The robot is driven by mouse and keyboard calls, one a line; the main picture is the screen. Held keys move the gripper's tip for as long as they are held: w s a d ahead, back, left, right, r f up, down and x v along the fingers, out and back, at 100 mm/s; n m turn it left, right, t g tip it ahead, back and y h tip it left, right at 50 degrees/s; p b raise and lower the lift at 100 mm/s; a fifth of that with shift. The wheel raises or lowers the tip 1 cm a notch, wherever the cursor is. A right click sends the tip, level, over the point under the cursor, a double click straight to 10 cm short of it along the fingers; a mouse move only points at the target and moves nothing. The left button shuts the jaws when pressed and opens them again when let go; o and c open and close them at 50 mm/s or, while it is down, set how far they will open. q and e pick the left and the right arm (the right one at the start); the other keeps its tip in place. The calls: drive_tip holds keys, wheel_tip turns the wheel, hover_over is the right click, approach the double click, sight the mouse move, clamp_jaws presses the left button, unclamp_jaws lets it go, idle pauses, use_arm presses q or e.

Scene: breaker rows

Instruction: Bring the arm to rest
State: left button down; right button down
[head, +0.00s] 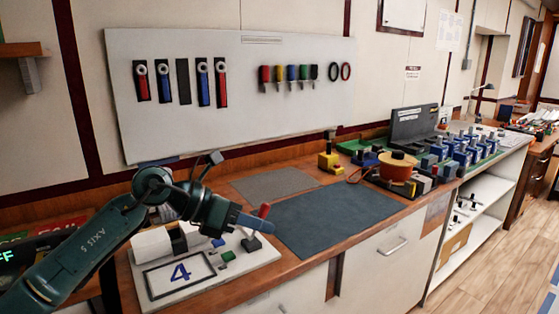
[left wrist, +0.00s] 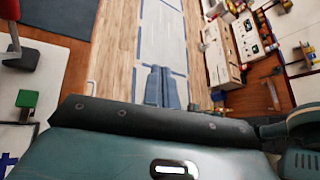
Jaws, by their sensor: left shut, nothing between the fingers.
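My left arm reaches in from the left in the head view, bent over a white board marked 4 (head: 163,287) at the near end of the bench. My left gripper (head: 268,226) is shut and empty, its blue-grey fingers pointing right. In the left wrist view the two fingers (left wrist: 162,88) lie side by side with the floor behind them. A red-handled lever (head: 264,211) stands on the board just past the fingers in the head view. In the left wrist view the lever (left wrist: 20,50) is at the left edge, apart from the fingers. My right gripper is not in view.
A dark blue-grey mat (head: 335,219) lies clear on the bench. Beyond it are a yellow block (head: 329,163), an orange-topped spool (head: 397,168) and several blue breakers (head: 463,150). Tools hang on the white wall panel (head: 225,100). A small green block (head: 228,256) sits on the board.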

use_arm(q)
drive_tip(key=s+d+f+n+h, duration=0.2)
drive_tip(key=s+d+n+h, duration=0.3)
drive_tip(key=s+h, duration=0.1)
drive_tip(key=s+a+f+n+t+y+p, duration=0.15)
drive_tip(key=a+f+n+t+y, duration=0.5)
drive_tip(key=n, duration=0.85)
drive_tip(key=s+a+f+n+t+y+p, duration=0.1)
drive_tip(key=s+a+f+n+t+y, duration=0.2)
drive_tip(key=f+n+t, duration=0.9)
drive_tip(key=s+a+f+n+g+y, duration=0.5)
drive_tip(key=s+f+n+g, duration=0.5)
drive_tip(key=s, duration=0.3)
drive_tip(key=shift+s+a+f+n, duration=0.45)
drive_tip(key=shift+f+n, duration=0.25)
drive_tip(key=shift+n, duration=0.1)
drive_tip(key=shift+g, duration=0.25)
